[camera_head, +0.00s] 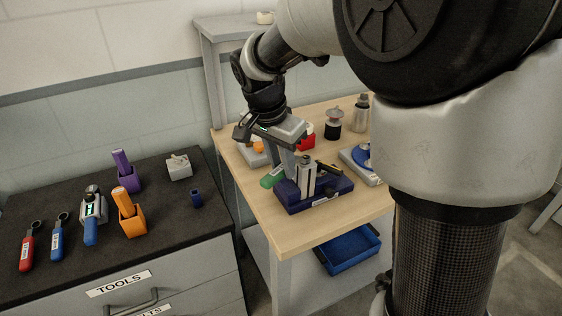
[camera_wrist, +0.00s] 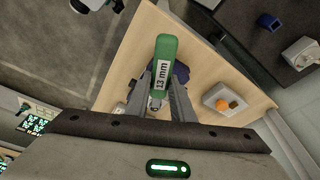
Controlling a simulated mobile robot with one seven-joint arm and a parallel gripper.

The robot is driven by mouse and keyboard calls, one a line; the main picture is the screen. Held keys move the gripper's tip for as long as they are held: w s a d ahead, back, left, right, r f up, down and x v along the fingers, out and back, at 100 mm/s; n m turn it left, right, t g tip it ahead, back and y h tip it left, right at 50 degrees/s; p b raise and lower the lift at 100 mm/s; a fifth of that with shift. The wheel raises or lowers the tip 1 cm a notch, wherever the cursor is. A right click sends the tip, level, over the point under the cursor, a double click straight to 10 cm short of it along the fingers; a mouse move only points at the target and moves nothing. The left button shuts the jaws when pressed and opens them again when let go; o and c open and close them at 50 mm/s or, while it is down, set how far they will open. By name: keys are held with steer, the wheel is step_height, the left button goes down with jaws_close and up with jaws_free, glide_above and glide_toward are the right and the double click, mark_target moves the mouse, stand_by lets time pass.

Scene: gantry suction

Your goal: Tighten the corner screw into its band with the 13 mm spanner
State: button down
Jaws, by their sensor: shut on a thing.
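My gripper (camera_head: 287,172) is shut on the green spanner (camera_head: 270,180) over the wooden table. In the wrist view the green handle (camera_wrist: 165,55) with its "13 mm" label sticks out from between my fingers (camera_wrist: 167,92). A metal end shows between the fingers, closer to the gripper body. The spanner is low beside the dark blue fixture (camera_head: 318,197), which carries a grey upright block (camera_head: 307,170) and black and yellow parts. The fixture is mostly covered by the spanner in the wrist view. I cannot make out the corner screw or its band.
A grey plate with a blue disc (camera_head: 352,163) and a black-and-grey knob (camera_head: 333,126) crowd the fixture's far side.

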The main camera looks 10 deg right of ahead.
steer(key=shift+r+p, duration=2)
steer(key=shift+r, duration=0.95)
